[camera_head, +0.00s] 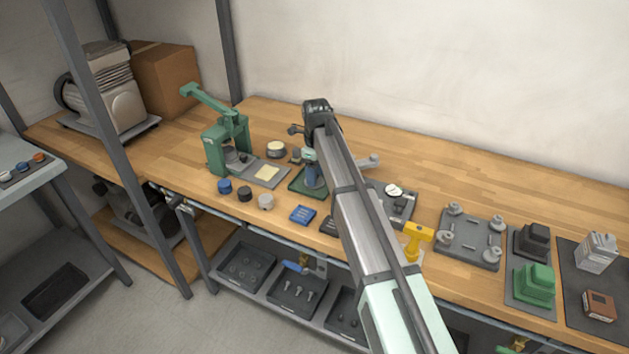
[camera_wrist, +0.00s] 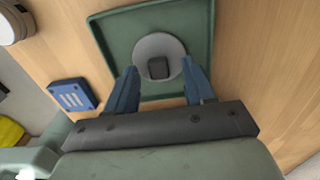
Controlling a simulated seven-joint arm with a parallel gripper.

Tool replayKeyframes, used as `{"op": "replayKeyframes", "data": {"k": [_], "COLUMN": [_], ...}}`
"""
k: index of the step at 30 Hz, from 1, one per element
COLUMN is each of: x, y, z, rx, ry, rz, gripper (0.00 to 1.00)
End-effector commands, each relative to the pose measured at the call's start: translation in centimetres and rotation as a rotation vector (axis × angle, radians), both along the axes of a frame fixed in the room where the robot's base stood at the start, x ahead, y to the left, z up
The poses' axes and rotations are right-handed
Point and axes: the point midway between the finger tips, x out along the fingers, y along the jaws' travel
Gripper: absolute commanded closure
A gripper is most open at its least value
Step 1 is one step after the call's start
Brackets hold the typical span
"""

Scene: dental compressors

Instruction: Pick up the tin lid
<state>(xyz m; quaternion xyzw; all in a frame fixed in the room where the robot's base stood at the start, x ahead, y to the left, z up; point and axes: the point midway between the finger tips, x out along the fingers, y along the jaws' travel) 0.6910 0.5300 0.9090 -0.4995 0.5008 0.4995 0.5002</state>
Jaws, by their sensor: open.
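A pale grey round disc with a dark, squarish knob, which looks like the tin lid (camera_wrist: 148,46), lies in a green square tray (camera_wrist: 103,30) in the wrist view. The tray also shows in the head view (camera_head: 297,186), where my gripper hides the disc. My gripper (camera_wrist: 160,68) is open, with its blue fingers on either side of the disc's near part. Nothing is clamped between them. In the head view my gripper (camera_head: 314,182) points down over the tray. Whether the fingers touch the disc cannot be told.
A blue block (camera_head: 302,214) and a grey cylinder (camera_head: 265,201) stand in front of the tray. A green press (camera_head: 222,145) and a cream round tin (camera_head: 276,149) are to the left. Fixtures and a yellow tool (camera_head: 416,238) are to the right. The bench's back is mostly clear.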

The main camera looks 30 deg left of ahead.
Motion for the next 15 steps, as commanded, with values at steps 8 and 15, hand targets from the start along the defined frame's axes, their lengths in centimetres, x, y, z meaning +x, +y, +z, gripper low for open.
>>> {"op": "replayKeyframes", "data": {"k": [8, 15], "x": [0.01, 0.01], "y": [0.02, 0.02], "z": [-0.31, -0.30], "rx": [0.001, 0.001], "ry": [-0.001, -0.001], "rz": [0.000, 0.000], "gripper": [0.49, 0.72]}}
